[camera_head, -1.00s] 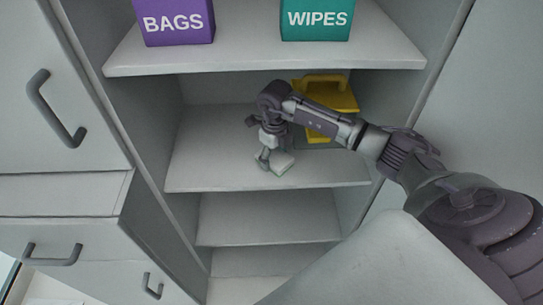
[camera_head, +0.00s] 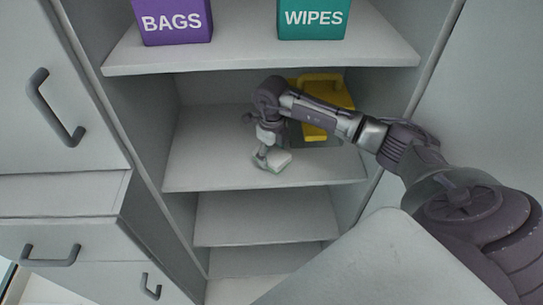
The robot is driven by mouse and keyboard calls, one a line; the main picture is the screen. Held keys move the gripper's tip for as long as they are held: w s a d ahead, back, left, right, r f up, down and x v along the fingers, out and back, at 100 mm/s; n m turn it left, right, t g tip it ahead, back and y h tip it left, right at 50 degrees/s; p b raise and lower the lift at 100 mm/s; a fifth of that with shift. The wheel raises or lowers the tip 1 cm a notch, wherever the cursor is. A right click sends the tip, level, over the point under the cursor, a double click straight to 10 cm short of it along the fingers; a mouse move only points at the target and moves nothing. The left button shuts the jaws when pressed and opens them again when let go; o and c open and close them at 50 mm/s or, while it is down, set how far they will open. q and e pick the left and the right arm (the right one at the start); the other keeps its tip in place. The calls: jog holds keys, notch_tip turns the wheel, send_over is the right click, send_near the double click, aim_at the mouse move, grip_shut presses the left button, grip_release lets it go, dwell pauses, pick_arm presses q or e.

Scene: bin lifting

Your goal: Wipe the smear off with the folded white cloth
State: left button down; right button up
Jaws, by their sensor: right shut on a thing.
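The folded white cloth (camera_head: 276,162) is near the front edge of the middle shelf (camera_head: 205,165), small and pale in the head view. My right gripper (camera_head: 265,156) is shut on it from above, with the fingers pointing down. I cannot tell whether the cloth is pressed on the shelf or slightly above it. I see no smear on the bare parts of the shelf; any mark under the cloth or arm is hidden. My left gripper is not in view.
A yellow item with a handle (camera_head: 322,115) stands at the back right of this shelf, partly behind my arm. Above are a purple BAGS box (camera_head: 174,22) and a teal WIPES box (camera_head: 313,19). The shelf's left part is clear. Drawers and a door (camera_head: 50,100) flank the left.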

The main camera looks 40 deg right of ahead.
aim_at(276, 146)
jog(key=shift+w+a+f, duration=0.15)
jog(key=shift+w+f, duration=0.2)
jog(key=shift+w, duration=0.05)
jog(key=shift+w+d+f+b, duration=0.25)
jog(key=shift+w+d+b, duration=0.15)
jog(key=shift+w+b, duration=0.25)
jog(key=shift+w+d, duration=0.15)
jog(key=shift+w, duration=0.05)
jog(key=shift+s+d, duration=0.3)
jog(key=shift+d, duration=0.1)
jog(key=shift+s+d, duration=0.25)
jog(key=shift+d, duration=0.25)
jog(key=shift+w+a+r+b, duration=0.15)
jog(key=shift+a+b, duration=0.1)
jog(key=shift+a, duration=0.2)
jog(key=shift+w+a+r+b, duration=0.1)
jog(key=shift+a+r+b, duration=0.1)
jog(key=shift+a, duration=0.2)
jog(key=shift+w+f, duration=0.1)
jog(key=shift+f, duration=0.05)
